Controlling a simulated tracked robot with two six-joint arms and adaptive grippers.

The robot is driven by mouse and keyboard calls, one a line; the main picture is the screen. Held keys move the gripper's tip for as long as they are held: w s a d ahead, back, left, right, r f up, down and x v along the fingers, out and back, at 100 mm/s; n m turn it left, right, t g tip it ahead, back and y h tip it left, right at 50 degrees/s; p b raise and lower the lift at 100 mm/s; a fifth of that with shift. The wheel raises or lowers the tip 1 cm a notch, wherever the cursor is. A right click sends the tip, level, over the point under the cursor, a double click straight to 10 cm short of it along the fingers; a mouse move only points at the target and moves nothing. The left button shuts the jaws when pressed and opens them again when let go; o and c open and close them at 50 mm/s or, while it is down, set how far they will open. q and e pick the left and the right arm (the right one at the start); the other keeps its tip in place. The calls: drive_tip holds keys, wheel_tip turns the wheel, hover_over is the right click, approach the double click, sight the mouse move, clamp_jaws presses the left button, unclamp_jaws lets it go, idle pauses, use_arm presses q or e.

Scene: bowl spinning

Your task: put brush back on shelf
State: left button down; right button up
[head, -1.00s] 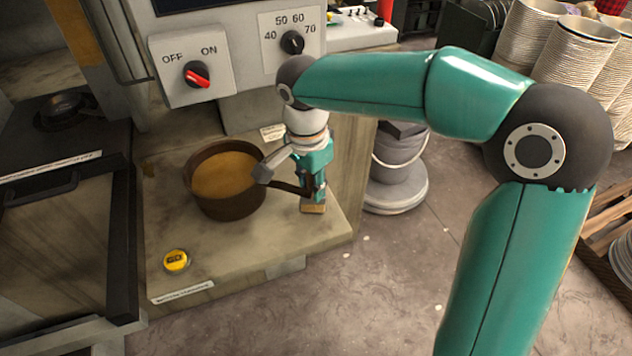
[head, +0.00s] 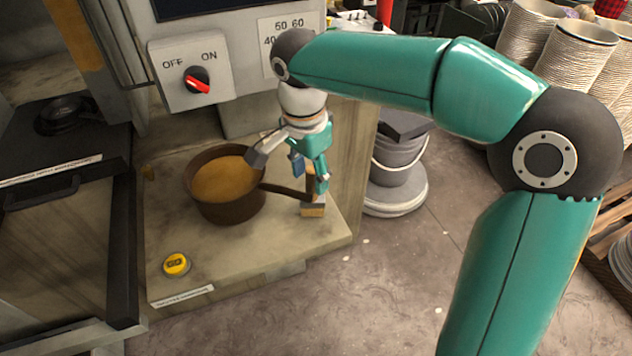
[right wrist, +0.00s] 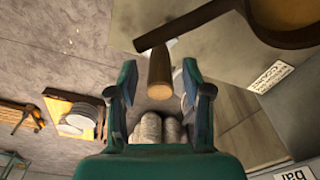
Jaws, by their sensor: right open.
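The brush (head: 312,210) stands upright at the right part of the pale shelf-like ledge (head: 230,255), beside the end of the brown bowl's handle. Its wooden handle (right wrist: 160,75) shows in the right wrist view, between the spread fingers in the picture. My right gripper (head: 310,170) is open just above the brush, pointing down. Its two fingers are apart, with clear gaps on both sides of the handle in the right wrist view. The brush's lower end is partly hidden in the right wrist view. My left gripper is in neither view.
The brown bowl (head: 203,208), with tan contents, sits left of the brush. A yellow button (head: 176,264) is near the ledge's front. The machine panel with its red switch (head: 197,80) rises behind. A grey bucket (head: 397,165) stands right of the ledge.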

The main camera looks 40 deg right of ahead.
drive_tip(key=r, duration=0.7)
drive_tip(key=shift+s+a+r+p, duration=0.1)
drive_tip(key=shift+a+r+p, duration=0.15)
drive_tip(key=shift+p, duration=0.15)
